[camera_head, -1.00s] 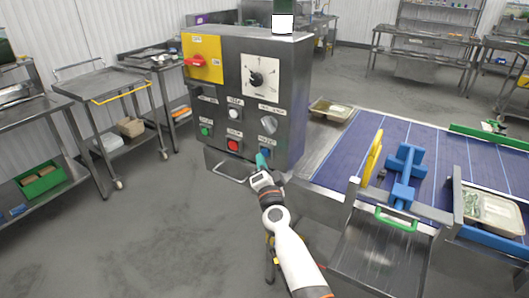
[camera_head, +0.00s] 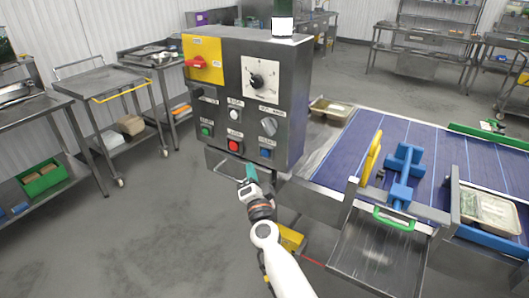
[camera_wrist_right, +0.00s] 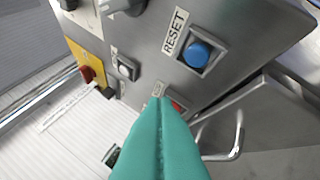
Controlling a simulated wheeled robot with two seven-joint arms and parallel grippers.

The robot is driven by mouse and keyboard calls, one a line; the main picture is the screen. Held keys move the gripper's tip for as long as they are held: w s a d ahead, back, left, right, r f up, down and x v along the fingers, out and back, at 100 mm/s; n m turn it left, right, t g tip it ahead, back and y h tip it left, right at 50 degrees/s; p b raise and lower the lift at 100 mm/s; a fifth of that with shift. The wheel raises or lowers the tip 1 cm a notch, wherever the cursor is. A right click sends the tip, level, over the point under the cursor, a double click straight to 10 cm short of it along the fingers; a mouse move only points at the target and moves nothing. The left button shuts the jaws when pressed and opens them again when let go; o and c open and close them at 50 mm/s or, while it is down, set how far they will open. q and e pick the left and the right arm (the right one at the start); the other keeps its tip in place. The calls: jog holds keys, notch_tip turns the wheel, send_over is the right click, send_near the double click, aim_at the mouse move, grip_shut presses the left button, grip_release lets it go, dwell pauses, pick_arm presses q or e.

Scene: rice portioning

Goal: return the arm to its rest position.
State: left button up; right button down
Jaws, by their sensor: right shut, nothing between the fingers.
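My right arm comes in from the bottom of the head view. Its teal-fingered right gripper (camera_head: 249,172) is shut and empty, just below the front of the grey control box (camera_head: 283,95). In the right wrist view the closed teal fingers (camera_wrist_right: 160,110) fill the lower middle and cover part of the red button (camera_wrist_right: 178,106). The blue RESET button (camera_wrist_right: 198,54) is clear of the fingers; it also shows in the head view (camera_head: 265,153). I cannot tell from the wrist view how far the fingertips are from the panel. My left gripper is not in view.
Steel carts (camera_head: 105,85) stand at the left. Open grey floor lies between.

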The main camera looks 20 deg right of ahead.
dwell(0.7)
jog(key=s+a+f+n+g+y, duration=0.1)
jog(key=s+f+n+g+y, duration=0.15)
jog(key=f, duration=0.85)
jog(key=s+a+f+n+g+y, duration=0.1)
jog(key=s+a+f+n+g, duration=0.15)
jog(key=f, duration=0.75)
jog(key=s+f+n+g+b, duration=0.1)
jog(key=s+f+n+g, duration=0.15)
jog(key=s+f, duration=0.65)
jog(key=s+f+n+g, duration=0.25)
jog(key=s+f, duration=0.35)
jog(key=f, duration=0.6)
jog(key=s+d+f+n+g, duration=0.2)
jog(key=s+f, duration=0.4)
jog(key=s, duration=0.7)
jog(key=s+d+f+n+g+b, duration=0.1)
jog(key=s+d+f+g, duration=0.2)
jog(key=s, duration=0.9)
jog(key=s+d+f+n+g, duration=0.2)
jog(key=s+d+f+g, duration=0.1)
jog(key=s+f, duration=0.6)
jog(key=s+g, duration=0.1)
jog(key=s, duration=0.3)
jog(key=shift+s+n+h, duration=0.3)
jog(key=shift+h, duration=0.05)
jog(key=shift+s, duration=0.1)
